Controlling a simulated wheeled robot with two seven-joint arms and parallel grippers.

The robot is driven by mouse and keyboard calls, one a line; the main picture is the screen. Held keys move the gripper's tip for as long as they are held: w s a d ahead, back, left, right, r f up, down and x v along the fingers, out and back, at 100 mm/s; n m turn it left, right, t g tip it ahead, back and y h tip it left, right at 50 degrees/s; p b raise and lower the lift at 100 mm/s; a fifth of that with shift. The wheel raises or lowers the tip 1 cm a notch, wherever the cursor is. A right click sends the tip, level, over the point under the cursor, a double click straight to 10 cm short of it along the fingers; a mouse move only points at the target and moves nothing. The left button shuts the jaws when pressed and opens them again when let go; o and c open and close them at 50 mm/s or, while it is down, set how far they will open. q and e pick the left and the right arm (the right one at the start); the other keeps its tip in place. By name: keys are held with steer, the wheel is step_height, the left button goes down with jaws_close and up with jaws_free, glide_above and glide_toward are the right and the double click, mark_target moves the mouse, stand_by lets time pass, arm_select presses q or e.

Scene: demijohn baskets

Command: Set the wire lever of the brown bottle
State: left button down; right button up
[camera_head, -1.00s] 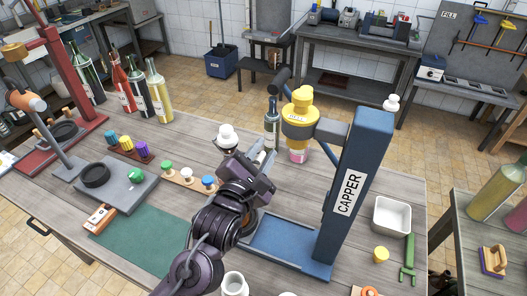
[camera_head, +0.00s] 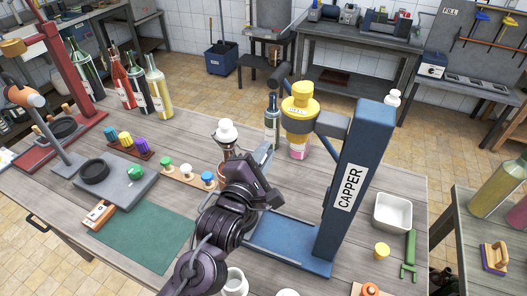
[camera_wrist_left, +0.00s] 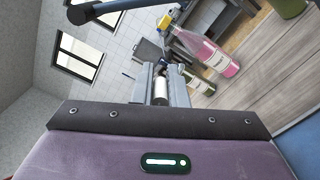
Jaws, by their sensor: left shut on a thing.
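The brown bottle (camera_head: 229,149) stands at the middle of the bench under a white top (camera_head: 227,131). Only its neck shows clearly; my arm hides most of its body. My left gripper (camera_head: 262,158) is beside the neck, to the right of the white top in the head view. In the left wrist view my left gripper (camera_wrist_left: 161,85) is shut on a small white cylindrical piece (camera_wrist_left: 160,92). I cannot tell whether this piece belongs to the wire lever; no wire can be made out. My right gripper is not in view.
The blue capper (camera_head: 352,180) with its yellow head (camera_head: 299,112) stands close on the right. A dark bottle (camera_head: 271,125) and a pink bottle (camera_wrist_left: 207,52) are behind the gripper. A stopper rack (camera_head: 187,176) is left.

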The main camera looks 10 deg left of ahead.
arm_select(q)
steer(key=shift+w+a+f+m, duration=0.1)
steer(key=shift+a+f+m, duration=0.2)
steer(key=shift+f+m, duration=0.9)
steer(key=shift+w+a+f+m, duration=0.1)
steer(key=shift+a+f+m, duration=0.25)
steer(key=shift+m, duration=1.65)
steer(key=shift+a+f+m, duration=0.3)
steer(key=shift+f+m, duration=0.4)
steer(key=shift+m, duration=0.9)
steer(key=c, duration=1.5)
jaws_free()
steer(key=shift+w, duration=0.1)
steer(key=shift+o, duration=0.2)
